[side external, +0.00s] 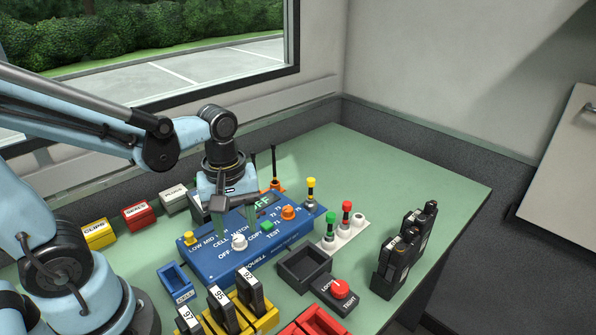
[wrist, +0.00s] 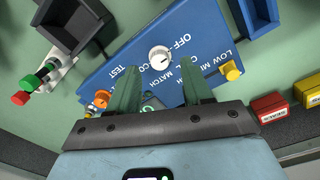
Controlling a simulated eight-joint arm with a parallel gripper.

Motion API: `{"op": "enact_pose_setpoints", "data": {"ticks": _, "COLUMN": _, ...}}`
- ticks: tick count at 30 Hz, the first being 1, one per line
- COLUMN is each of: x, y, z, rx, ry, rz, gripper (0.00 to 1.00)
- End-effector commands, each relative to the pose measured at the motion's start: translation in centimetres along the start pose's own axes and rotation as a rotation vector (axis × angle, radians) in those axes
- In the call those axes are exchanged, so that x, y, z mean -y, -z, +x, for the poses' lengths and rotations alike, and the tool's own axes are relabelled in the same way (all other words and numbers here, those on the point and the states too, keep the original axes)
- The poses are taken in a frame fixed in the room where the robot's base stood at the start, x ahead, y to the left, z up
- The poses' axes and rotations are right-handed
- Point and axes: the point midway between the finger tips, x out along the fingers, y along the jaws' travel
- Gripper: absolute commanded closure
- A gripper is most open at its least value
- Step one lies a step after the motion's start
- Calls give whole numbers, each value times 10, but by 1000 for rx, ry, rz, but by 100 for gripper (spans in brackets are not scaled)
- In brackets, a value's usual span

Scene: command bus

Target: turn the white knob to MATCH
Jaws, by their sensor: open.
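The white knob (side external: 239,241) stands on the front of the blue panel box (side external: 215,267), with the labels OFF, CELL, MATCH, COPY and TEST around it. The knob also shows in the wrist view (wrist: 160,58), just beyond and between my fingertips. Its pointer is too small to read with certainty. My gripper (side external: 234,213) is open and empty, pointing down above the panel behind the knob. Its two green fingers are spread apart in the wrist view (wrist: 163,82). The panel's display (side external: 262,203) is partly hidden by my gripper; the letters FF show.
Bare table lies at the back right.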

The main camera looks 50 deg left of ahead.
Motion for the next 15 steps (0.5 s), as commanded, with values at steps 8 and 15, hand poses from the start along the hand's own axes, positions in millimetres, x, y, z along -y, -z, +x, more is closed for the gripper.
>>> {"op": "enact_pose_setpoints", "data": {"ticks": 8, "x": 0, "y": 0, "z": 20, "rx": 0, "ry": 0, "rz": 0, "gripper": 50}}
{"op": "enact_pose_setpoints", "data": {"ticks": 15, "x": 0, "y": 0, "z": 24, "rx": 0, "ry": 0, "rz": 0, "gripper": 50}}
